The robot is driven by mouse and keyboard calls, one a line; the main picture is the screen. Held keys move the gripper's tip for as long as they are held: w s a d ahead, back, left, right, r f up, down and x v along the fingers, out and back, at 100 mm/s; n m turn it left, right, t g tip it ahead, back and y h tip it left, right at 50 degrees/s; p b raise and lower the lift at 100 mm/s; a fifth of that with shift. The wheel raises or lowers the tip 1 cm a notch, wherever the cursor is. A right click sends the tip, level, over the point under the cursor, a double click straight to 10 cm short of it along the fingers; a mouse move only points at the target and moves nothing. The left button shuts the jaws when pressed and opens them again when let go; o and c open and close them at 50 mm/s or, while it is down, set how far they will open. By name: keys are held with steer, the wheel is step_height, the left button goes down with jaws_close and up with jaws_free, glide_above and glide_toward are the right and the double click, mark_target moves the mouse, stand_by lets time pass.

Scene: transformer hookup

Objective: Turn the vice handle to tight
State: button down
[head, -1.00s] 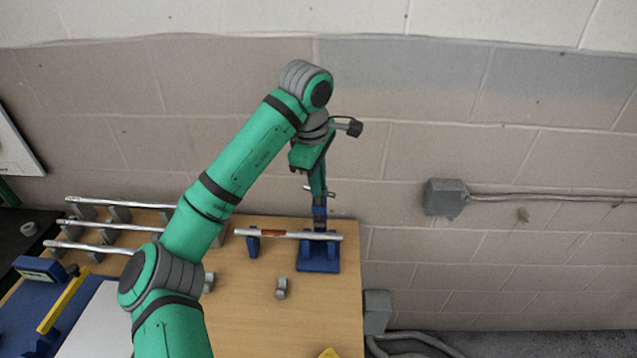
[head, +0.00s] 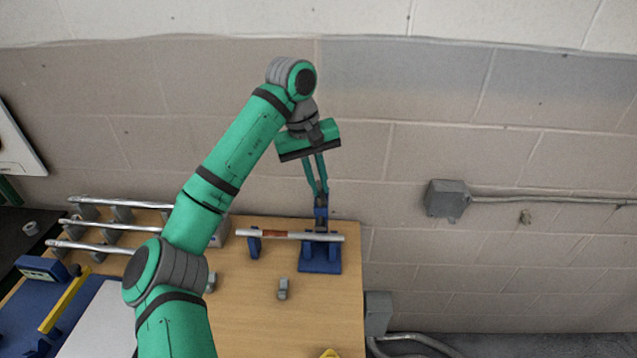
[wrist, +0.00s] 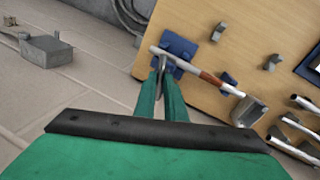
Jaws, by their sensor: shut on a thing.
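The blue vice (head: 320,262) stands near the back right corner of the wooden bench. A silver rod with a brown band (head: 275,234) lies across it and a small blue support to its left. My gripper (head: 320,194) points down from above, its fingers shut on the vice handle at the top of the vice. In the wrist view the fingertips (wrist: 161,78) close around a small grey part, the handle (wrist: 161,64), beside the blue vice (wrist: 180,46). The fingers hide most of the handle, so its exact angle cannot be told.
Several silver rods (head: 115,226) rest on grey holders at the left of the bench. A small grey block (head: 283,289) stands in front of the vice. The block wall is close behind, with a grey junction box (head: 446,199) at the right.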

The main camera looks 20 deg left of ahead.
steer(key=m, duration=0.3)
steer(key=m+g, duration=0.1)
steer(key=m, duration=0.2)
steer(key=shift+w+r+m, duration=0.1)
steer(key=shift+w+m, duration=0.1)
steer(key=shift+m, duration=0.1)
steer(key=m+g, duration=0.1)
steer(key=m, duration=0.5)
steer(key=shift+w, duration=0.15)
steer(key=m+g, duration=0.1)
steer(key=m, duration=0.5)
steer(key=shift+w+d+m+y, duration=0.1)
steer(key=shift+d+m+y, duration=0.05)
steer(key=shift+m+y, duration=0.2)
steer(key=m+y, duration=0.1)
steer(key=m, duration=0.4)
steer(key=shift+d+m, duration=0.1)
steer(key=shift+m, duration=0.15)
steer(key=c, duration=1.8)
jaws_free()
